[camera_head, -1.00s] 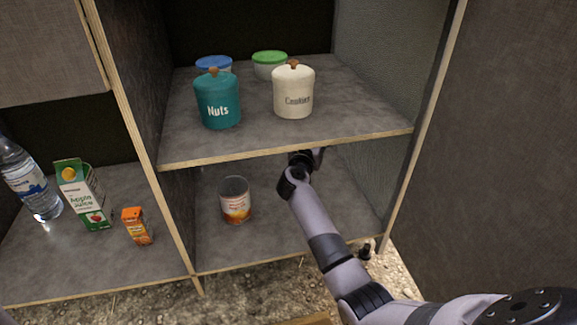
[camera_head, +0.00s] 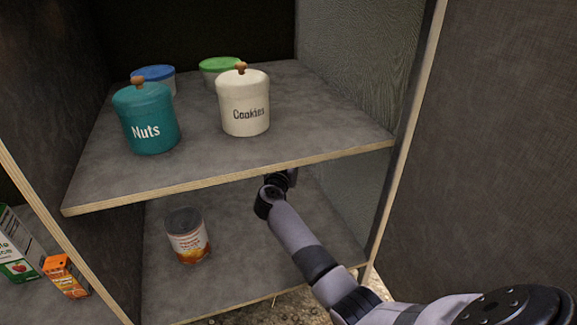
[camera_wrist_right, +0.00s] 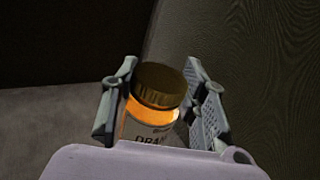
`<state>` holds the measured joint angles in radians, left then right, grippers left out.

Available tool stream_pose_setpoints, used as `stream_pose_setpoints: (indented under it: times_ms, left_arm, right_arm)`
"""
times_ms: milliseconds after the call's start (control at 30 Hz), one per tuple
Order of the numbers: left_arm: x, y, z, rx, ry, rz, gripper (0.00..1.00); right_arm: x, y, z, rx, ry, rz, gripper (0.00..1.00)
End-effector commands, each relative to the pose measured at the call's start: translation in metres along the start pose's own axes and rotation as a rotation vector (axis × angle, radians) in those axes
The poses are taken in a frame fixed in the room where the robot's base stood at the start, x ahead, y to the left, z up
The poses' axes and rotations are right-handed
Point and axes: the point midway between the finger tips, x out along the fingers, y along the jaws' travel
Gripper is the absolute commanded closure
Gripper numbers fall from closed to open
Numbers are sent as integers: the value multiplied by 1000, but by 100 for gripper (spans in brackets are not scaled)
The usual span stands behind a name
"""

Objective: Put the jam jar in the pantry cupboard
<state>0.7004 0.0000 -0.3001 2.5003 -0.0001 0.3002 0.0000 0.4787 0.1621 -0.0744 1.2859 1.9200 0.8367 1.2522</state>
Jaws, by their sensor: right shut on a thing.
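The jam jar (camera_wrist_right: 150,118) shows in the right wrist view, with a dark gold lid, orange contents and a partly hidden label. My right gripper (camera_wrist_right: 165,95) is shut on it, one finger on each side. In the head view my right arm reaches into the lower compartment of the pantry cupboard (camera_head: 230,180), under the middle shelf. The right gripper's fingers and the jar are hidden there by the shelf and arm. Whether the jar touches the compartment floor cannot be told. My left gripper is not in view.
A tin (camera_head: 187,236) stands in the lower compartment, left of my arm. The shelf above holds a teal Nuts canister (camera_head: 146,118), a white Cookies canister (camera_head: 244,103) and blue-lidded (camera_head: 155,78) and green-lidded (camera_head: 221,72) tubs. Cartons (camera_head: 65,275) stand at left.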

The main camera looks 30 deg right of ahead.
Motion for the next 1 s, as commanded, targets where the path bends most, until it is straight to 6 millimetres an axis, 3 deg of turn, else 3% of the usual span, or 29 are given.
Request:
stream_pose_setpoints:
  times_ms: [33,167,533,567,867,1000]
  left_arm:
    - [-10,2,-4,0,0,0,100]
    - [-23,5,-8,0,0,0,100]
    - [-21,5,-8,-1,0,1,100]
    - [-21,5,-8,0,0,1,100]
    - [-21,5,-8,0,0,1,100]
    - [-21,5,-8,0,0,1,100]
  right_arm:
    - [0,1,-12,-1,-2,1,100]
    - [0,2,-28,0,-2,0,100]
    - [0,2,-29,1,0,0,100]
    - [0,2,-30,0,2,0,59]
    - [0,2,-30,0,1,0,39]
    - [0,2,-30,0,1,0,39]
